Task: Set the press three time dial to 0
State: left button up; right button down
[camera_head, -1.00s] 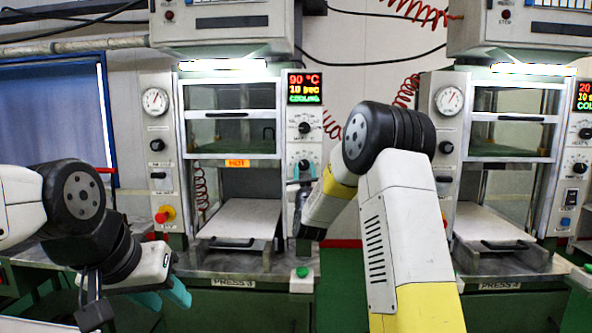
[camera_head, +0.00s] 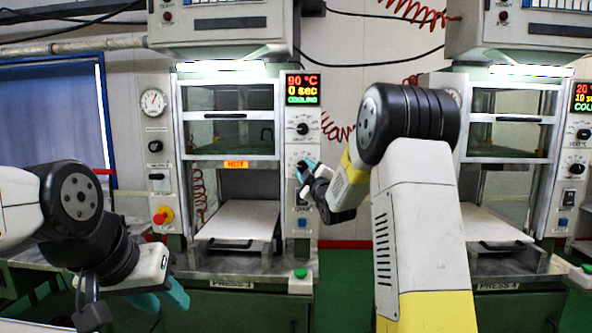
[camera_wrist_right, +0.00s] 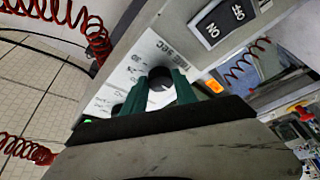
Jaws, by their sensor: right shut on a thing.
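The press three time dial (camera_wrist_right: 160,76), a dark round knob on a white panel, sits between the teal fingers of my right gripper (camera_wrist_right: 158,90) in the right wrist view. That gripper is shut on it. In the head view, my right gripper (camera_head: 306,170) is at the lower knob position on the press panel, and its fingers largely cover the dial. The press three display (camera_head: 303,89) reads 90 °C, 0 sec, COOLING. My left gripper (camera_head: 164,297) is low at the left, away from the press, with its teal fingers apart and nothing visible between them.
The upper heat dial (camera_head: 303,129) is just above my right gripper. A switch (camera_wrist_right: 222,20) is close by in the wrist view. A red emergency button (camera_head: 163,215) is on the left post. A second press (camera_head: 497,215) stands at the right.

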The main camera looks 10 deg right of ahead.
jog(key=shift+d+r+n+g, duration=0.1)
jog(key=shift+n+g, duration=0.2)
jog(key=shift+n, duration=0.4)
jog(key=c, duration=1)
grip_release()
jog(key=shift+o, duration=0.2)
jog(key=shift+s, duration=0.15)
jog(key=v, duration=0.7)
jog(key=shift+s, duration=0.3)
jog(key=shift+d, duration=0.15)
